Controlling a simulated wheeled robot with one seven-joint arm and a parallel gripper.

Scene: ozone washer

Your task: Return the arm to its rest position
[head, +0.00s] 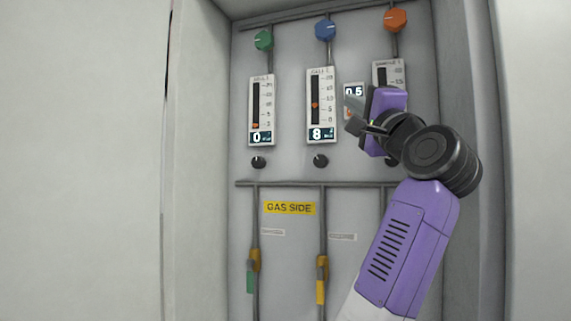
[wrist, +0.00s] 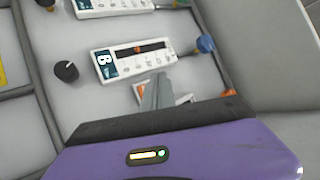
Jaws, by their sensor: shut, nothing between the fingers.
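My purple arm reaches up from the lower right in the head view. My gripper (head: 360,127) is shut and empty, in front of the panel between the middle flowmeter and the partly hidden right one. In the wrist view my gripper (wrist: 152,88) shows as narrow grey fingers together, pointing towards the middle flowmeter (wrist: 133,58). A small display (head: 354,92) reading 0.5 shows just above the fingers in the head view. I cannot tell whether the fingers touch the panel. My gripper and wrist hide most of the right flowmeter (head: 390,71).
The left flowmeter (head: 262,110) reads 0 and the middle one (head: 320,105) reads 8. Green (head: 264,40), blue (head: 325,30) and orange (head: 396,20) knobs sit above. Black knobs (head: 321,161) and a pipe (head: 300,184) lie below. Cabinet side walls (head: 198,160) flank the recess.

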